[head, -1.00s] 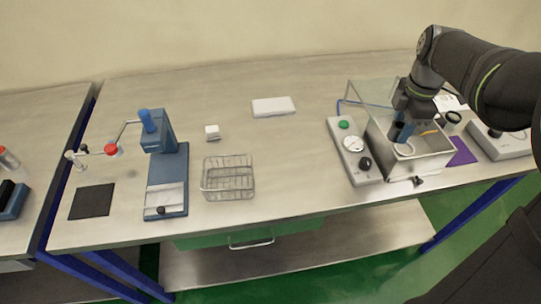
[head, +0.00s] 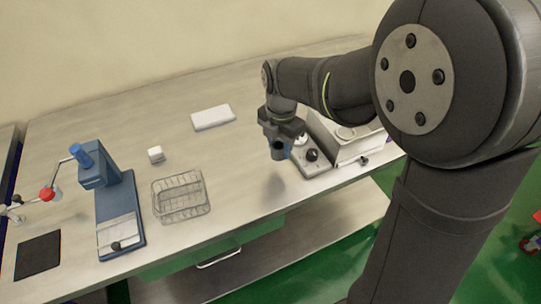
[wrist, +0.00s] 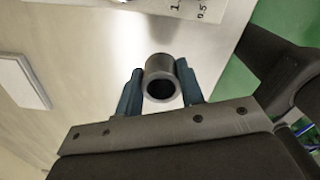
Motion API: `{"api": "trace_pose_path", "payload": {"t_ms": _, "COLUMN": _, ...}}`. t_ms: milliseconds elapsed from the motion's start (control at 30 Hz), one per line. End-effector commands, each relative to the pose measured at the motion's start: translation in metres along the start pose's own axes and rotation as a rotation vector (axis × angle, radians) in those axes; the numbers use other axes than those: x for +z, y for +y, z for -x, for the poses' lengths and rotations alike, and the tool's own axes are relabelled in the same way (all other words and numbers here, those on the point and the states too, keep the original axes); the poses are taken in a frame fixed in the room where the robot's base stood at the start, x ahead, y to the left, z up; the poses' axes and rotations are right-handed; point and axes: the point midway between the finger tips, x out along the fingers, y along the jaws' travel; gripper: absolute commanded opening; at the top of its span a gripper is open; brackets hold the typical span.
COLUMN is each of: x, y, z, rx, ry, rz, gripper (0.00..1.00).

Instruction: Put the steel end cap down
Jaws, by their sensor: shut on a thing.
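The steel end cap (wrist: 161,78) is a short grey hollow cylinder with its dark open end facing the wrist camera. My gripper (wrist: 158,90) is shut on it, with one blue finger on each side. In the head view my gripper (head: 280,150) points down above the bench (head: 240,175), between the wire basket (head: 181,196) and the grey control box (head: 318,162). A soft shadow lies on the bench below it, so the cap appears held clear of the surface. The cap is hard to make out between the fingers in the head view.
My arm hides much of the right side. The bench between basket and control box is bare.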

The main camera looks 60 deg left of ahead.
Motion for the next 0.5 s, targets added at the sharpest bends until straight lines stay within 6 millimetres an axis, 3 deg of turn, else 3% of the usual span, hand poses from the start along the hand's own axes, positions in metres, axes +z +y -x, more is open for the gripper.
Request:
{"api": "trace_pose_path", "payload": {"t_ms": 100, "x": -0.006, "y": 0.012, "z": -0.008, "rx": -0.001, "ry": 0.0, "rz": 0.001, "gripper": 0.0}}
{"api": "trace_pose_path", "payload": {"t_ms": 267, "x": -0.008, "y": 0.016, "z": -0.015, "rx": -0.001, "ry": 0.0, "rz": -0.002, "gripper": 0.0}}
{"api": "trace_pose_path", "payload": {"t_ms": 500, "x": -0.008, "y": 0.015, "z": -0.047, "rx": -0.002, "ry": 0.001, "rz": -0.002, "gripper": 0.0}}
